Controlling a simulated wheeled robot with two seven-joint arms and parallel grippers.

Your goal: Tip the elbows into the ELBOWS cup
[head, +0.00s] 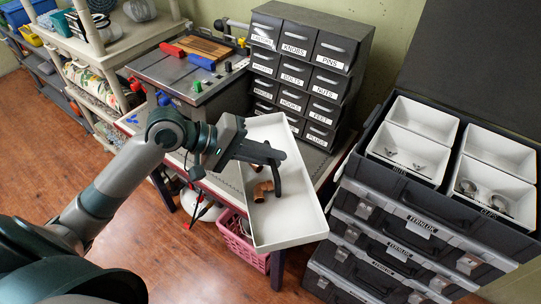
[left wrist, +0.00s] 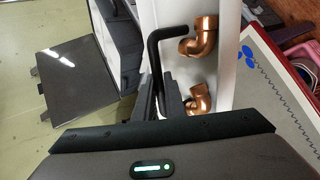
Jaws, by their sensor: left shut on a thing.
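My left gripper (head: 276,165) is over a long white tray (head: 285,228) in the head view, and its jaws are shut. A dark bent bar, likely the tray's handle, shows at the jaws; the exact grip is partly hidden. Copper elbows lie in the tray: one elbow (head: 262,190) shows beside the fingers, another is partly covered by the gripper. The left wrist view shows two elbows (left wrist: 203,35) and (left wrist: 198,103) against the white tray (left wrist: 222,70). No ELBOWS label is readable; white cups sit in the open case, including an empty back-left cup (head: 424,118). My right gripper is not in view.
The open dark case (head: 400,195) stands at right on stacked cases; its front cups hold small metal parts. A labelled drawer cabinet (head: 310,65) stands behind the tray. A workbench (head: 190,75) is at back left. A pink basket (head: 242,243) is below the tray. Wooden floor is open at left.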

